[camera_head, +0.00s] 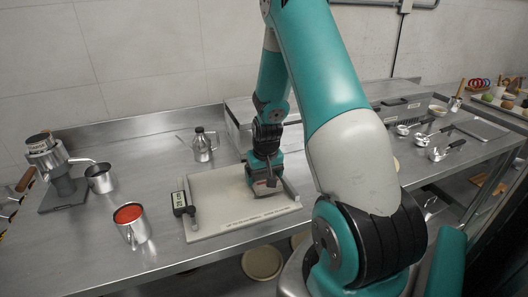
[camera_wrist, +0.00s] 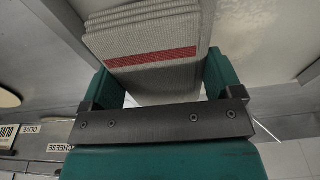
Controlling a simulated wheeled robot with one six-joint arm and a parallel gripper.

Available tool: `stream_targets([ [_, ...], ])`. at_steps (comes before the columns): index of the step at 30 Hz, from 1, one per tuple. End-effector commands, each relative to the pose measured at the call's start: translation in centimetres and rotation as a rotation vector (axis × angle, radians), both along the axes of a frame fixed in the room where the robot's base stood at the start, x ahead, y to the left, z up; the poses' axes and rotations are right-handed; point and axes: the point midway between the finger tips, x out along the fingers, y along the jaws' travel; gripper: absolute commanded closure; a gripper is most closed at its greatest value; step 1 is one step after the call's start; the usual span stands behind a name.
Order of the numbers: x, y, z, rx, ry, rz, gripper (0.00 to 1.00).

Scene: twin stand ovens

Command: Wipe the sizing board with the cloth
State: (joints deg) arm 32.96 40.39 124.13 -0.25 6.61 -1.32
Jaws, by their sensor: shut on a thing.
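The sizing board (camera_head: 222,205) is a pale, flat slab on the steel counter, with a dark digital display (camera_head: 180,203) on its left edge. My gripper (camera_head: 265,178) points down over the right part of the board. In the wrist view my gripper (camera_wrist: 163,78) is shut on the cloth (camera_wrist: 145,38), a folded grey-white, ribbed cloth with a red stripe. The cloth is at or just above the board's surface; I cannot tell whether it touches. A glossy patch (camera_wrist: 245,22) shows on the pale surface beside the cloth. My arm hides part of the board's right side.
A cup of red sauce (camera_head: 131,223) stands left of the board, with a metal pot (camera_head: 100,178) behind it. A bottle (camera_head: 202,146) stands behind the board. Ladles (camera_head: 438,150) lie at the right. The counter's front left is clear.

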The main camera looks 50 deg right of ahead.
Motion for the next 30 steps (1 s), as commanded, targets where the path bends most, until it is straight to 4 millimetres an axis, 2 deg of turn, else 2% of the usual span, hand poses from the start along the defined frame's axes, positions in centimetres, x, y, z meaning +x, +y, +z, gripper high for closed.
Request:
stream_targets([
  [3, -0.1, 0.0, 1.4, 0.001, 0.004, -0.001, 0.44],
  [18, 0.2, 0.7, 5.6, 0.002, 0.005, 0.01, 0.44],
  [30, 0.2, 0.8, 5.7, 0.002, 0.005, 0.01, 0.44],
])
